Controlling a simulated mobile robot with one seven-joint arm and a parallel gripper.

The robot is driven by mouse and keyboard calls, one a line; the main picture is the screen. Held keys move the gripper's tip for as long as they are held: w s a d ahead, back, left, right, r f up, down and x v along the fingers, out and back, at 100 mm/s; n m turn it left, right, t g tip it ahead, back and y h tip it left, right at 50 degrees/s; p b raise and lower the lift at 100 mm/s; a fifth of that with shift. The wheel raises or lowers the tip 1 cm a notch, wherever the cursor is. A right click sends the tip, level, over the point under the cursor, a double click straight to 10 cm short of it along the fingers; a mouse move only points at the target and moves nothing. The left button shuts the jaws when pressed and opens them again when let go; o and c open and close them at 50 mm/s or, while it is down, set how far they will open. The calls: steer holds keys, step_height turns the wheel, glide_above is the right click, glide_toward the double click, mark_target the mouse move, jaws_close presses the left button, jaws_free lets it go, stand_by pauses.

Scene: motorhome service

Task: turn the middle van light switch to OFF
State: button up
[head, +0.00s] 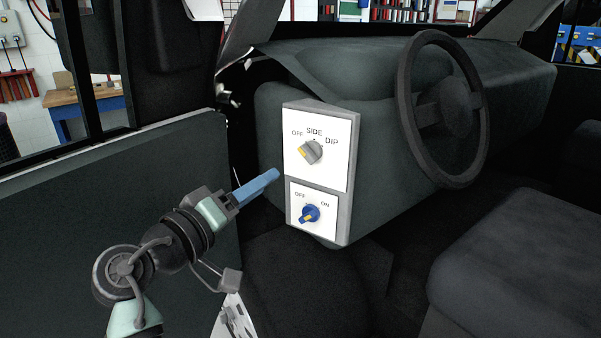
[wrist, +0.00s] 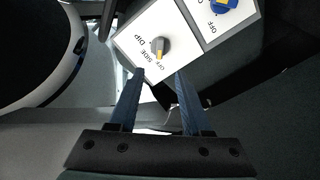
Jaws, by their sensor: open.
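A white panel (head: 335,125) in a grey housing carries a grey rotary knob (head: 311,151) under the labels OFF, SIDE and DIP. Its yellow mark is on the left, on the OFF side; in the wrist view the knob (wrist: 160,48) also has its yellow mark towards OFF. A smaller panel below has a blue knob (head: 309,214) with OFF and ON labels. Only these two knobs show, so I cannot tell a middle one. My gripper (head: 275,174) is left of the panels. In the wrist view its blue fingers (wrist: 160,74) are apart and empty, with the grey knob beyond them.
A steering wheel (head: 440,110) stands right of the panels, with the dark dashboard (head: 370,70) behind. A dark seat (head: 510,255) is at lower right. The door (head: 110,240) is at the left, behind my arm. Space in front of the panels looks clear.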

mark_target(305, 155)
steer(key=p+x, duration=0.1)
steer(key=x, duration=1.1)
steer(key=shift+w+d, duration=0.2)
jaws_close()
